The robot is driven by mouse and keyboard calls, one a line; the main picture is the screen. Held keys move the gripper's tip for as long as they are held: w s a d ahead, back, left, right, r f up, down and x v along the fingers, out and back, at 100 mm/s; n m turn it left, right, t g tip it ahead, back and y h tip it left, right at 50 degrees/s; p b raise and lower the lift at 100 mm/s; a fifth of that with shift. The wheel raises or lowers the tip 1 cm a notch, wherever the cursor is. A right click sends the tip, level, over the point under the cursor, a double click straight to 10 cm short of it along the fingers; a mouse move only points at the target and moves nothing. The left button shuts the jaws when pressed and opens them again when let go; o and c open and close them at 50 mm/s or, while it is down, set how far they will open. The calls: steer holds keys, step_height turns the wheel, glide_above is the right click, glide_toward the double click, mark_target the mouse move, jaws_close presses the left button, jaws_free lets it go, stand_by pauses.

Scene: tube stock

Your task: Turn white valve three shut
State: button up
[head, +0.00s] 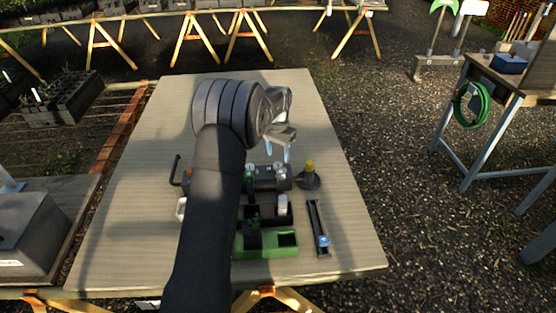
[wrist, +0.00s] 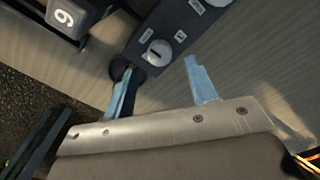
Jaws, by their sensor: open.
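A dark valve block (head: 265,178) lies across the middle of the table, partly hidden behind my arm in the head view. In the wrist view the dark block (wrist: 166,27) runs up to the top edge. Near its end is a round white valve (wrist: 157,52) with a dark slot, and a second white valve (wrist: 197,6) is cut by the top edge. Small labels sit beside them; I cannot read their numbers. My gripper (wrist: 158,66) is open and empty, its pale blue fingers on either side of the nearer white valve in the picture. Contact cannot be told. In the head view my gripper (head: 286,150) hangs over the block's right part.
A yellow-topped post (head: 310,170) on a round dark base stands just right of the block. A green tray (head: 265,254) and a dark rail with a blue piece (head: 322,241) lie nearer. The table's far part is clear.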

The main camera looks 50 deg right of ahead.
mark_target(278, 164)
step_height(278, 164, up, 13)
steer(key=shift+r, duration=0.15)
stand_by(0.4)
step_height(278, 164, down, 18)
steer(key=shift+r, duration=0.2)
stand_by(0.3)
steer(key=shift+r, duration=0.1)
